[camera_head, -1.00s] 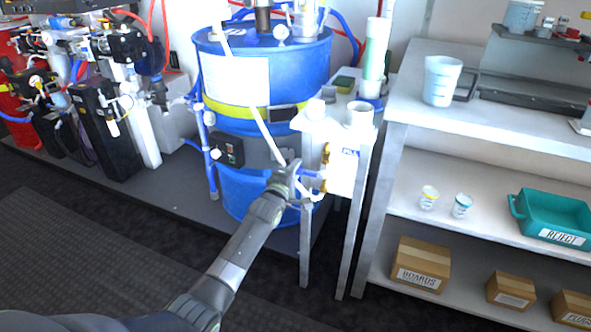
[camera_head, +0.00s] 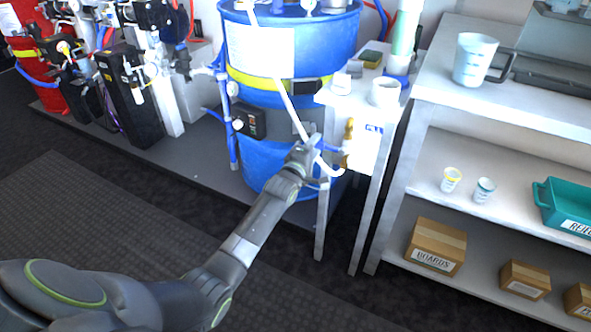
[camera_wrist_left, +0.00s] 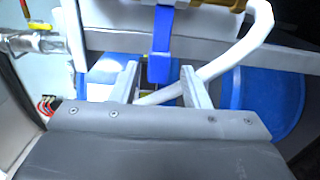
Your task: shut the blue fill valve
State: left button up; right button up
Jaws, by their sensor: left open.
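The blue fill valve handle (camera_wrist_left: 161,45) is a flat blue lever hanging down in the left wrist view, below a brass body (camera_wrist_left: 205,4). In the head view the brass valve (camera_head: 348,140) is on the front of a white stand, beside a blue-lettered label. My left gripper (camera_wrist_left: 161,84) is open. Its two fingers are on either side of the lever's lower end in the picture; I cannot tell whether they touch it. In the head view the left gripper (camera_head: 314,158) is just left of the valve and hides part of it. My right gripper is not in view.
A white hose (camera_wrist_left: 236,52) curves close behind the fingers. The blue drum (camera_head: 268,160) stands just behind the gripper. The white stand (camera_head: 325,210) and a shelf unit (camera_head: 395,190) are to the right. The dark floor in front is clear.

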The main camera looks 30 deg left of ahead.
pick_arm(q)
jog(key=s+p, duration=0.2)
jog(key=s, duration=1.3)
jog(key=shift+s+a, duration=0.25)
jog(key=shift+s, duration=0.05)
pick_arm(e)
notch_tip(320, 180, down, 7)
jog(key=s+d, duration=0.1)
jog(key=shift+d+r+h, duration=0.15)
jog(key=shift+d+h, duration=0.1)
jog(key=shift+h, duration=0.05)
